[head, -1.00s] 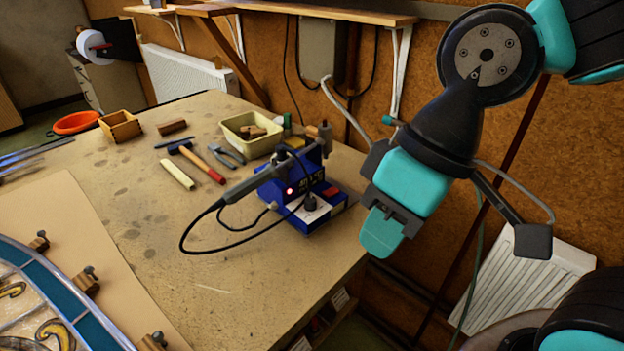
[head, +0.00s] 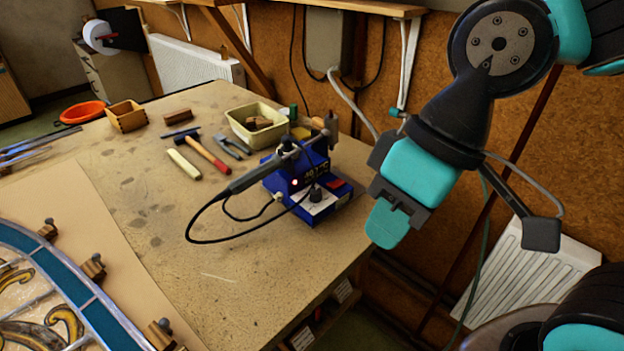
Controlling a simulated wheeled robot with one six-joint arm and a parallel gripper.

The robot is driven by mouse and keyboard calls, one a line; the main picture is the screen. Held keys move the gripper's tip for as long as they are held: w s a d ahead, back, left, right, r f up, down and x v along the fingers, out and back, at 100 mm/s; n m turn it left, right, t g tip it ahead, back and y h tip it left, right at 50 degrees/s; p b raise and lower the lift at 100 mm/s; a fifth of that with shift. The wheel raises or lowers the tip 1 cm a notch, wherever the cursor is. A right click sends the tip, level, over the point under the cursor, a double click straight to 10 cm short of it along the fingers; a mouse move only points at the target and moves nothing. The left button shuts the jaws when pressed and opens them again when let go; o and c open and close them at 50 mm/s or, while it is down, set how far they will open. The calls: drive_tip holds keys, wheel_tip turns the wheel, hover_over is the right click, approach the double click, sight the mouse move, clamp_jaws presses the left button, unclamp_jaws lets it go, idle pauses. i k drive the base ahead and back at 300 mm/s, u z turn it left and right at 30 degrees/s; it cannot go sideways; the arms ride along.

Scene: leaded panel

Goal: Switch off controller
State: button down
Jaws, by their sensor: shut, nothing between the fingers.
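The controller (head: 318,204) is a blue soldering station near the table's right edge. It has a dark display with digits, a small lit light (head: 295,182), a black knob (head: 316,194) on a pale front plate and a red switch (head: 335,183) at its right.
A cream tray (head: 236,128), hammer (head: 208,156), pliers (head: 230,147) and wooden box (head: 126,116) lie behind the controller. A leaded panel (head: 60,275) with wooden blocks fills the lower left. The tabletop (head: 225,285) in front of the controller is clear. A wooden shelf (head: 370,10) hangs above.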

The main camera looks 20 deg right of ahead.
sight(337, 183)
drive_tip(key=k, duration=0.65)
drive_tip(key=u, duration=0.65)
drive_tip(key=i, duration=1.3)
drive_tip(key=z, duration=0.75)
